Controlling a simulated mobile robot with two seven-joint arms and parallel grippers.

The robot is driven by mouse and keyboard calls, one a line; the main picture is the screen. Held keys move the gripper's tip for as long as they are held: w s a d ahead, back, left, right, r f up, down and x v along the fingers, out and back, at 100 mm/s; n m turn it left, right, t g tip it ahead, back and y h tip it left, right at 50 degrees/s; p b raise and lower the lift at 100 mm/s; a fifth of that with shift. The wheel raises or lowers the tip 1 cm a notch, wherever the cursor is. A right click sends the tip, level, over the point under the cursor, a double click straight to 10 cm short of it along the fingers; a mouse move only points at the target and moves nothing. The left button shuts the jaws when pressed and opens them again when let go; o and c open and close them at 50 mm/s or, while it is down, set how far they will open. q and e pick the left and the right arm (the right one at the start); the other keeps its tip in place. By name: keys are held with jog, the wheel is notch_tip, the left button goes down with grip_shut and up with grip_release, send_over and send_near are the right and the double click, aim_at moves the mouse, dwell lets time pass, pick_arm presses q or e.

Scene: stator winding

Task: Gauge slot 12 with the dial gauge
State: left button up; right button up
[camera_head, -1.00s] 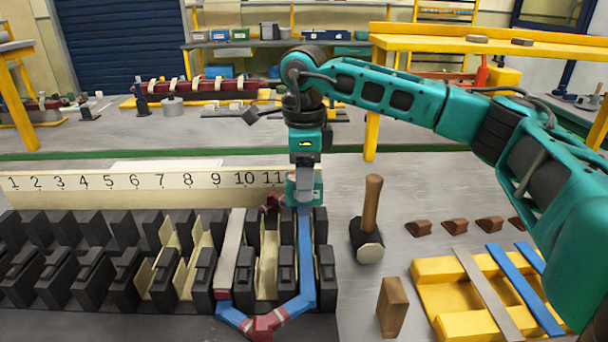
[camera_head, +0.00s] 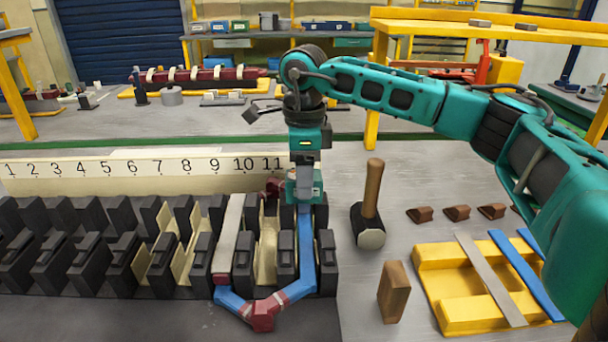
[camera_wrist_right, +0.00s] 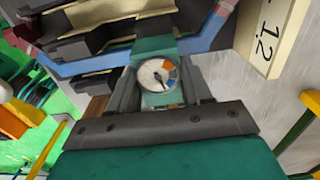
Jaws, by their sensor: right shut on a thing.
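My right gripper (camera_head: 304,172) is shut on the dial gauge, at the far right slot of the stator row. The gauge's round white face with orange and blue marks (camera_wrist_right: 157,75) shows between the fingers in the right wrist view. Its teal body (camera_head: 305,189) meets the upper end of the blue coil leg (camera_head: 305,250) in that slot; whether the tip touches is hidden. The number 12 (camera_wrist_right: 266,40) shows on the label strip in the right wrist view, but my arm hides it in the head view. My left gripper is not in view.
To the right stand a mallet (camera_head: 370,237), a wooden block (camera_head: 393,292) and a yellow rack (camera_head: 450,285). Bare table lies between them.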

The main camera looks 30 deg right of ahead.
jog(key=shift+f, duration=0.2)
dwell(0.4)
jog(key=o, duration=1.1)
notch_tip(320, 180, up, 13)
jog(key=shift+f+p, duration=0.1)
jog(key=shift+p, duration=0.3)
dwell(1.0)
